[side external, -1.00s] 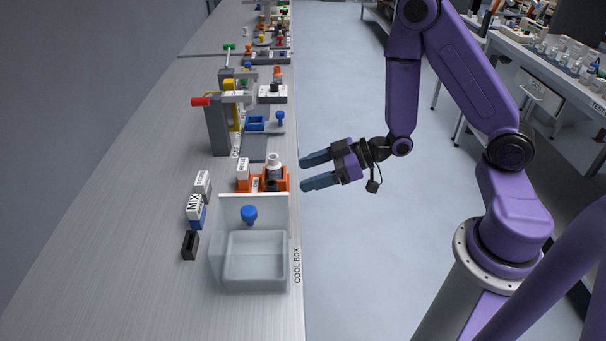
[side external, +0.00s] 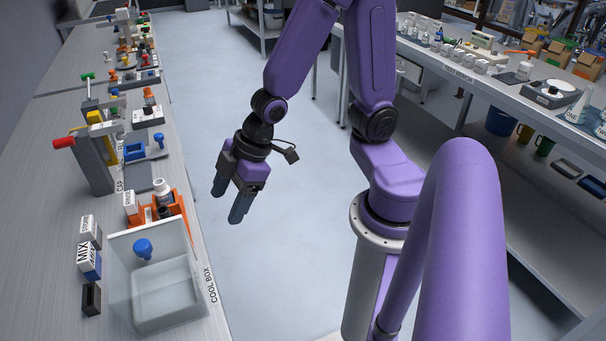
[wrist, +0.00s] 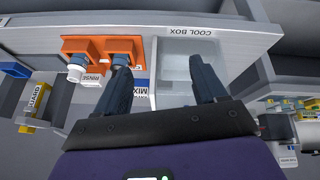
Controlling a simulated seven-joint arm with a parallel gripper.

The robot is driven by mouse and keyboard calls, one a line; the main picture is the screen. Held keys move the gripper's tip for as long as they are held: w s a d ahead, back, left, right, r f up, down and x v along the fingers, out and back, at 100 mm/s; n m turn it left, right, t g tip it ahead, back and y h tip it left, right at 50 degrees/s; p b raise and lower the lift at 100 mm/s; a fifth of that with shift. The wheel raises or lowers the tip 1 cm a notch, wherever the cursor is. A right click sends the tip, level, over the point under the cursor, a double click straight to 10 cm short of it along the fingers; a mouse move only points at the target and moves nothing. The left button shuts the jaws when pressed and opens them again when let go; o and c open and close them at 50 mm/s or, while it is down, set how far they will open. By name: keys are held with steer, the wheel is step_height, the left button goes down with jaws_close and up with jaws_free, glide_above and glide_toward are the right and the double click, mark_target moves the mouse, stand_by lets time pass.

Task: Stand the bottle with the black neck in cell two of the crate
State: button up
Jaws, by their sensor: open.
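My gripper (side external: 229,200) is open and empty, fingers pointing down, over the floor to the right of the bench edge. In the wrist view my gripper (wrist: 158,66) has its fingers apart, with the bench edge beyond. The orange crate (side external: 178,209) stands near that edge, left of my gripper. A white-capped bottle (side external: 162,188) stands in it; the wrist view shows the crate (wrist: 103,42) with the bottle (wrist: 76,66) on its left side. A finger partly covers the crate's right side. I cannot make out a black neck or cell numbers.
The clear cool box (side external: 160,295) is on the bench, nearer the camera than the crate, with a blue knobbed piece (side external: 143,248) showing by it. A grey stand with a red end (side external: 90,160) rises farther back.

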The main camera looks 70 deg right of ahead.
steer(key=s+d+r+g+h, duration=0.1)
steer(key=s+d+r+g, duration=0.1)
steer(key=s, duration=0.4)
steer(key=s+d+r+n+g+h, duration=0.1)
steer(key=s+d+r+h, duration=0.1)
steer(key=s+r, duration=0.2)
steer(key=s, duration=0.3)
steer(key=shift+s+d+g, duration=0.2)
steer(key=shift+d+g, duration=0.05)
steer(key=shift+g, duration=0.15)
